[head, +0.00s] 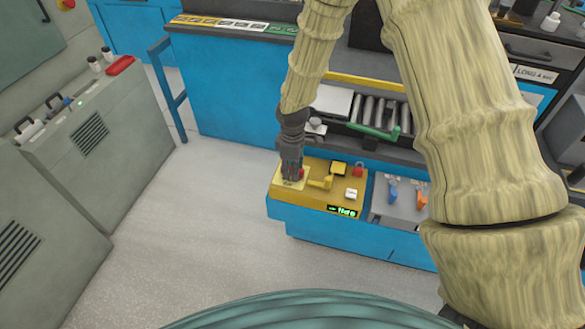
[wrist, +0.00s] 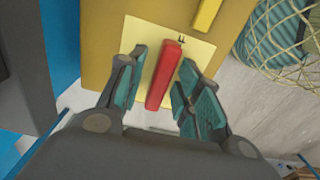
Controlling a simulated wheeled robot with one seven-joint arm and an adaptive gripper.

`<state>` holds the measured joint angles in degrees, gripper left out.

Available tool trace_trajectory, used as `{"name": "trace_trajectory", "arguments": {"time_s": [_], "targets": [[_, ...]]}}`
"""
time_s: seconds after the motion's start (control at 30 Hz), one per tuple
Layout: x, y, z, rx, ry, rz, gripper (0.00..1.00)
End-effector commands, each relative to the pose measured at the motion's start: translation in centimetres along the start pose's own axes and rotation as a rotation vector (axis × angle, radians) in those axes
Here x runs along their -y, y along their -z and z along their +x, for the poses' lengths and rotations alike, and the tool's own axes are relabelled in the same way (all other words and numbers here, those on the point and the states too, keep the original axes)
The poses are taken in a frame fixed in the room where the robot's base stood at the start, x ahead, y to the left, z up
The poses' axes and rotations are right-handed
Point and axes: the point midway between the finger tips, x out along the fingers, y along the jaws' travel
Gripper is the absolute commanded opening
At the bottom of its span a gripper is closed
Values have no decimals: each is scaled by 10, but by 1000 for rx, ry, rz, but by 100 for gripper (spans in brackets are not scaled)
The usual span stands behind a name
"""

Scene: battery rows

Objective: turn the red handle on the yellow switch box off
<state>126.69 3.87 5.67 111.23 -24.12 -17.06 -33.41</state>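The yellow switch box (head: 318,200) stands on the blue bench at the centre of the head view; its top also shows in the wrist view (wrist: 100,30). The red handle (wrist: 163,75) is a straight bar on a pale yellow plate (wrist: 206,50) in the wrist view. In the head view only a bit of the red handle (head: 301,173) shows beside my gripper. My gripper (head: 292,176) is over the plate. In the wrist view my gripper (wrist: 157,90) is open, one finger on each side of the handle, with gaps visible; contact is not seen.
A yellow handle (head: 320,183) lies right of the red one on the same box, with a red padlock-like part (head: 358,170) behind it. A grey panel (head: 398,200) with blue and orange levers adjoins on the right. A roller tray (head: 378,112) stands behind. Open floor (head: 190,220) lies left.

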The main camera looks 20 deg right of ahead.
Motion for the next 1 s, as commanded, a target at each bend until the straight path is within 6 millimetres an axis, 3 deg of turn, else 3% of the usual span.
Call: {"name": "trace_trajectory", "arguments": {"time_s": [0.43,1.0], "targets": [[0,1,-9,-1,-1,1,38],[0,0,-95,-2,-1,0,38]]}}
